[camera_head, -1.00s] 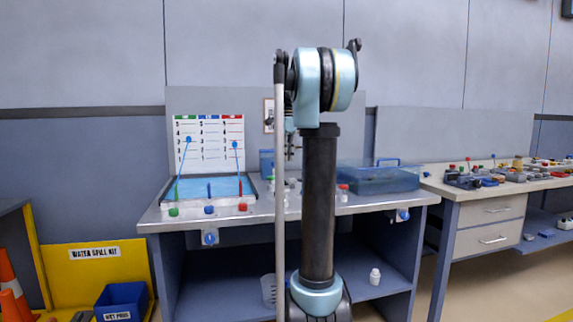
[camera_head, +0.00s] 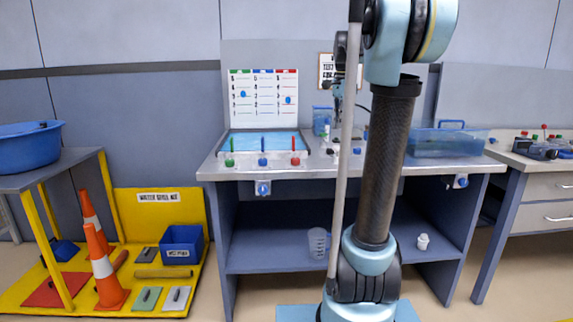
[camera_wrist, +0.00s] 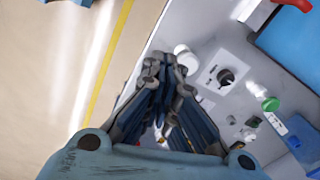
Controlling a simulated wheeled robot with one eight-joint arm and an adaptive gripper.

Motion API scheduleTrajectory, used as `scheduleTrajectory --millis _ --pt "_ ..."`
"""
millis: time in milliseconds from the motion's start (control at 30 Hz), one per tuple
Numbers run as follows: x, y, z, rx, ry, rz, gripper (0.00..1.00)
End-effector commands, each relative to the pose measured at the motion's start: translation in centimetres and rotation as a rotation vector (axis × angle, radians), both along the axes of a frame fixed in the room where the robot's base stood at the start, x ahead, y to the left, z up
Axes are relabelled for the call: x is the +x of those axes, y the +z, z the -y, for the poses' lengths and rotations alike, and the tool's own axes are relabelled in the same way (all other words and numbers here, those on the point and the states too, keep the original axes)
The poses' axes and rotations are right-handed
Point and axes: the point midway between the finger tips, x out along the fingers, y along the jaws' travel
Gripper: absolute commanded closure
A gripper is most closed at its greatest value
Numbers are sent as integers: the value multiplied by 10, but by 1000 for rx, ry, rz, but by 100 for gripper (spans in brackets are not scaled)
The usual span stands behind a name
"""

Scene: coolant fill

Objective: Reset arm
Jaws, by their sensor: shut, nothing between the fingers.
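My arm rises in front of the workbench (camera_head: 270,172) in the head view. My gripper (camera_head: 337,103) hangs pointing down behind the arm's upper part, above the bench top and partly hidden. In the wrist view my gripper (camera_wrist: 165,65) has its fingers together, with nothing between them. Below it in that view lie the bench top's edge and a panel with a black knob (camera_wrist: 226,75).
The bench carries a blue panel with three coloured rods (camera_head: 263,145), a chart (camera_head: 264,98) and a blue clear bin (camera_head: 445,142). A beaker (camera_head: 317,242) and white bottle (camera_head: 423,241) sit on its shelf. Cones (camera_head: 103,265) and a basin (camera_head: 28,145) are left.

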Motion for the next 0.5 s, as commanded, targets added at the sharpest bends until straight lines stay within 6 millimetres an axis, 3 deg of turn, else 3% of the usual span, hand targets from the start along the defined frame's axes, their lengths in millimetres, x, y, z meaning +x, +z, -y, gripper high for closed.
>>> scheduleTrajectory --millis 100,500 --pt "-35 -19 -8 -6 124 15 100" --pt "-142 -98 -28 -38 540 63 100"
